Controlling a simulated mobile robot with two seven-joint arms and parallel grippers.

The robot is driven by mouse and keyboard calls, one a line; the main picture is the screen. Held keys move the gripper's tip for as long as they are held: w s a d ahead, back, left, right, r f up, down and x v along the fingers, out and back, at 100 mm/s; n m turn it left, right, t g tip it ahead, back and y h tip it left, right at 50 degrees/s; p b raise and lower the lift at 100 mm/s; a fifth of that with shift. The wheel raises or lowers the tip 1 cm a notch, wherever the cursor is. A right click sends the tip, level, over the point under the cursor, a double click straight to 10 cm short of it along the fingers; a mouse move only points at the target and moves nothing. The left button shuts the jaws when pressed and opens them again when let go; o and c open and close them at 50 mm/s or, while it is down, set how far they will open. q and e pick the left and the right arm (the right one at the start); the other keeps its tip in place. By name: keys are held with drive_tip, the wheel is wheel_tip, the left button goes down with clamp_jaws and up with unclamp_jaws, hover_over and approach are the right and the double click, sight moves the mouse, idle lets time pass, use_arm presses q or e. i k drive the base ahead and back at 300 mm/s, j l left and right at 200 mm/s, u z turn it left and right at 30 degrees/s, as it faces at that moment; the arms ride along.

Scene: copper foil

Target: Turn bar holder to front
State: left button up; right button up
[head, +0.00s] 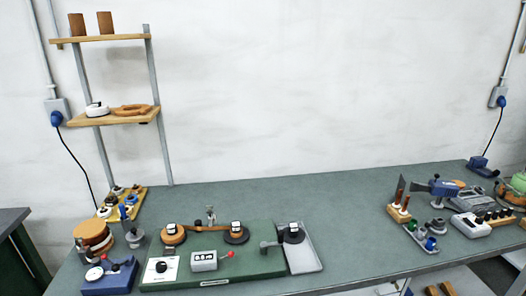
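No part is labelled as the bar holder, and I cannot tell for certain which it is. A green-based device (215,272) stands at the front of the bench, left of centre. Neither of my grippers is in view.
The green bench top (350,205) is clear at centre and back. A blue box (110,279) and brown-and-cream round stack (93,237) stand at left. A wooden wall shelf (115,117) rises behind. Tools, a small-parts tray (421,237) and a white box (471,225) crowd the right.

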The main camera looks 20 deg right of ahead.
sight(437, 222)
drive_tip(key=k+l+u, duration=0.15)
drive_tip(key=l, duration=0.2)
drive_tip(key=l+u, duration=0.1)
drive_tip(key=l, duration=0.25)
drive_tip(key=k+l+u, duration=0.15)
drive_tip(key=l, duration=0.2)
drive_tip(key=k+l, duration=0.1)
drive_tip(key=l, duration=0.25)
drive_tip(key=k+l, duration=0.15)
drive_tip(key=l, duration=0.2)
drive_tip(key=k+l, duration=0.1)
drive_tip(key=l, duration=0.25)
drive_tip(key=k+l+u, duration=0.1)
drive_tip(key=l, duration=0.25)
drive_tip(key=k+l, duration=0.15)
drive_tip(key=l, duration=0.2)
drive_tip(key=k+l, duration=0.15)
drive_tip(key=l, duration=0.2)
